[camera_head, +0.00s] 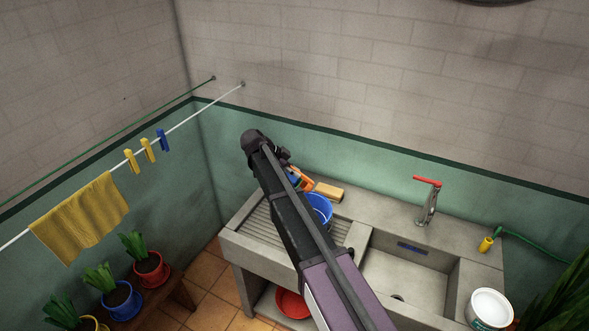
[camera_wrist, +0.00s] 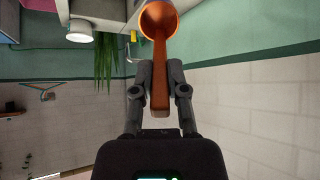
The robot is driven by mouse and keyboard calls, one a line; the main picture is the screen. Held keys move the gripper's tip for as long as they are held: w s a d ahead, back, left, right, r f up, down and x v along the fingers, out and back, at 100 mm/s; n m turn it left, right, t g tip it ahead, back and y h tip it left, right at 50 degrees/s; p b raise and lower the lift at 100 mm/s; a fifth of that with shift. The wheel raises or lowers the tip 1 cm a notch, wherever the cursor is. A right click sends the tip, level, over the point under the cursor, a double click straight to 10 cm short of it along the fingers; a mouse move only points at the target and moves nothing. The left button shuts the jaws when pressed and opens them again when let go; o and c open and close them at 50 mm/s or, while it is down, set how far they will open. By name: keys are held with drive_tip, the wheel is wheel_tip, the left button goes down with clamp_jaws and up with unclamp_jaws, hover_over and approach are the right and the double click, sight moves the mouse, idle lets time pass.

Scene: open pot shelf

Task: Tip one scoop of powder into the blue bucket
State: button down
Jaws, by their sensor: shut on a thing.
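My gripper (camera_wrist: 159,88) is shut on the handle of an orange scoop (camera_wrist: 158,55) in the wrist view. The scoop's round bowl (camera_wrist: 153,20) extends past the fingertips to the top of that view. I cannot tell whether powder is in it. In the head view the blue bucket (camera_head: 319,206) stands on the sink's ribbed drainboard, partly hidden by my arm. An orange shape (camera_head: 301,180) shows beside my arm's end, just above and left of the bucket in the picture; I cannot tell for certain that it is the scoop.
A white tub (camera_head: 490,307) stands at the sink's right front; its contents are unclear. A tan block (camera_head: 329,190) lies behind the bucket. The tap (camera_head: 428,203) rises behind the basin. A red basin (camera_head: 292,304) is below. Potted plants (camera_head: 122,300) and a clothesline are left.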

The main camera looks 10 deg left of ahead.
drive_tip(key=shift+w+r+m+g+y+p, duration=0.25)
drive_tip(key=shift+r+y+p, duration=0.25)
drive_tip(key=shift+r+p, duration=0.25)
drive_tip(key=shift+d+r+y+p, duration=0.15)
drive_tip(key=shift+d+y+p, duration=0.45)
drive_tip(key=shift+p, duration=0.25)
drive_tip(key=shift+w+d+r+g+y+p, duration=0.1)
drive_tip(key=shift+d+g+y+p, duration=0.1)
drive_tip(key=shift+d+y+p, duration=0.35)
drive_tip(key=shift+w+d+r+g+y+p, duration=0.1)
drive_tip(key=shift+d+g+y+p, duration=0.05)
drive_tip(key=shift+d+y+p, duration=0.4)
drive_tip(key=shift+w+d+g+y+p, duration=0.2)
drive_tip(key=shift+d+y+p, duration=0.15)
drive_tip(key=shift+d+y, duration=0.6)
drive_tip(key=shift+w+d+g+y+p, duration=0.1)
drive_tip(key=shift+d+g+y+p, duration=0.3)
drive_tip(key=shift+y, duration=0.85)
drive_tip(key=shift+d, duration=0.1)
wheel_tip(320, 180, down, 17)
drive_tip(key=b, duration=1.7)
